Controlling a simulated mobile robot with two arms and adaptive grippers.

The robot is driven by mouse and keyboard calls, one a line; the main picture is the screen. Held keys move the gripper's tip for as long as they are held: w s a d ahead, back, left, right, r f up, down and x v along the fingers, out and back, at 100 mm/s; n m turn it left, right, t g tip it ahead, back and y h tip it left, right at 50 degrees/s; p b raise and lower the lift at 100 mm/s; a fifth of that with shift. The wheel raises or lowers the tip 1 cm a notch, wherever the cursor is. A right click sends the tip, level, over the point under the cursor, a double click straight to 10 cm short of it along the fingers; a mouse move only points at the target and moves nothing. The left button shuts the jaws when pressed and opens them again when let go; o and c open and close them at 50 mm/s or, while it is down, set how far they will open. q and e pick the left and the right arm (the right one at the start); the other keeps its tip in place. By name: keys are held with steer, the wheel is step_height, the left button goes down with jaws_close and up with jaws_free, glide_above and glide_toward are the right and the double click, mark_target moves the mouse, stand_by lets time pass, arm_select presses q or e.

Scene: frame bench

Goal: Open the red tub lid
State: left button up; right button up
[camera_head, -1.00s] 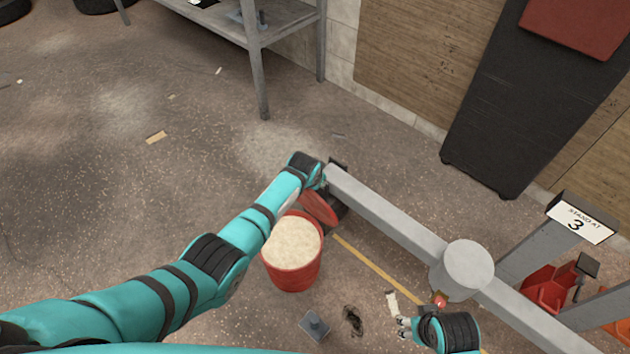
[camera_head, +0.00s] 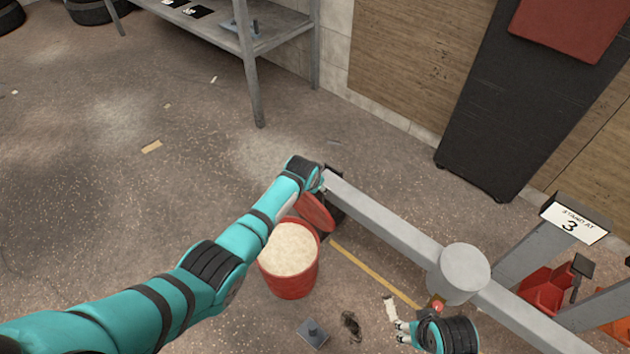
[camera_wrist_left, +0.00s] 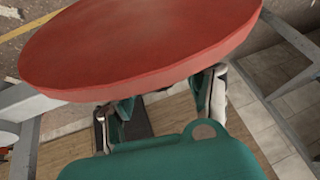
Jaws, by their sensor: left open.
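The red tub (camera_head: 290,275) stands on the floor in the head view, full of a pale grainy material (camera_head: 290,249). Its red lid (camera_head: 316,212) is raised and tilted up at the tub's far right side, leaving the mouth uncovered. The lid (camera_wrist_left: 140,45) fills the top of the left wrist view. My left gripper (camera_wrist_left: 160,107) is open, its fingers apart beside the lid's rim; the lid partly covers them, so contact is unclear. In the head view my left arm mostly hides that gripper. My right gripper (camera_head: 402,332) is low, right of the tub, away from it; its jaw gap is too small to judge.
A grey beam (camera_head: 385,218) with a round post top (camera_head: 465,268) runs right of the tub. A grey metal piece (camera_head: 312,332) and a dark scrap (camera_head: 351,325) lie on the floor. A shelf (camera_head: 245,50) stands behind. The floor at left is mostly clear.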

arm_select(q)
steer(key=shift+s+r, duration=0.1)
steer(key=v, duration=1.1)
steer(key=shift+s+r, duration=0.15)
steer(key=shift+r, duration=0.15)
